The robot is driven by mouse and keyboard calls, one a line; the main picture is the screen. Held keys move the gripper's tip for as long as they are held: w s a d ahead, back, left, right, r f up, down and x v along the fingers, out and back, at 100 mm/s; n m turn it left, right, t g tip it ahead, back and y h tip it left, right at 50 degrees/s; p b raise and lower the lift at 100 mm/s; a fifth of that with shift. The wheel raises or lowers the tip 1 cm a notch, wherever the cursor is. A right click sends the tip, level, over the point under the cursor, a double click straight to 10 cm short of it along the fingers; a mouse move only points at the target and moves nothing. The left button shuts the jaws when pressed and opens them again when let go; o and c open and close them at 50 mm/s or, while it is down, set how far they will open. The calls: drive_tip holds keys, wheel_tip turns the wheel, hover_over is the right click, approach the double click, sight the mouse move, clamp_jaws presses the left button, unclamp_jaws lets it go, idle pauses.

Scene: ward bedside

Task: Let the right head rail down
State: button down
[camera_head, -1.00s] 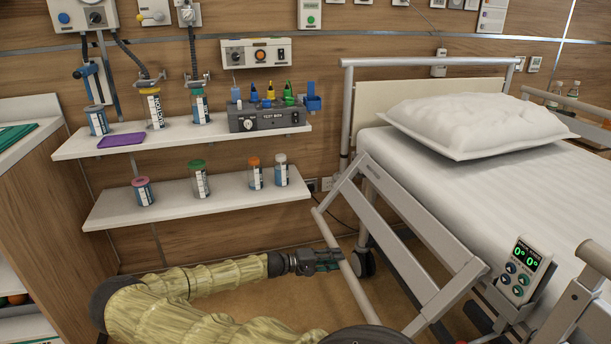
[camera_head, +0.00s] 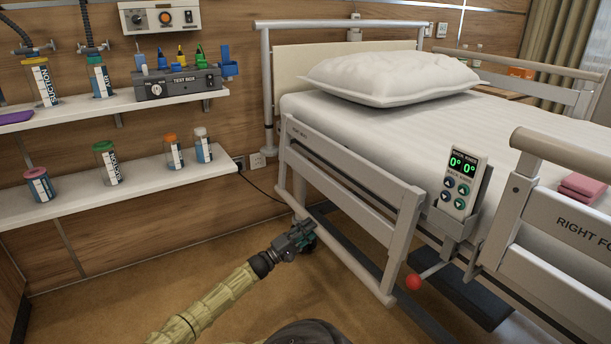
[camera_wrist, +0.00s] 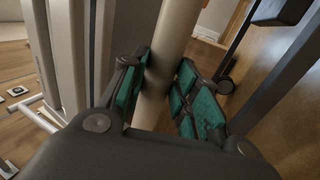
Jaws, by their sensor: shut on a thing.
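The right head rail (camera_head: 355,165) hangs along the near side of the bed, below the mattress top, its labelled bar uppermost. Its beige tube (camera_head: 360,277) runs low, close above the floor. My gripper (camera_head: 303,233) is at this low tube, near its head end. In the wrist view, the tube (camera_wrist: 168,55) passes between the green-padded fingers of my gripper (camera_wrist: 160,95), which are shut on it. A red knob (camera_head: 413,282) sits on a lever below the foot end of the rail.
A bed control panel (camera_head: 462,183) reads zero on both displays. The right foot rail (camera_head: 560,235) stands raised at the right. Wall shelves (camera_head: 100,188) with several canisters are at the left. The floor (camera_head: 110,300) at the lower left is clear.

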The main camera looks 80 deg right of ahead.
drive_tip(key=s+d+f+g+h+b, duration=0.1)
drive_tip(key=s+d+b, duration=0.2)
drive_tip(key=s+b, duration=0.1)
drive_tip(key=shift+s+d+g, duration=0.3)
drive_tip(key=shift+s+d, duration=0.05)
drive_tip(key=shift+s, duration=0.25)
drive_tip(key=c, duration=1.1)
unclamp_jaws()
drive_tip(key=shift+s+f, duration=0.1)
drive_tip(key=shift+s, duration=0.05)
drive_tip(key=shift+w+h, duration=0.3)
drive_tip(key=shift+w, duration=0.15)
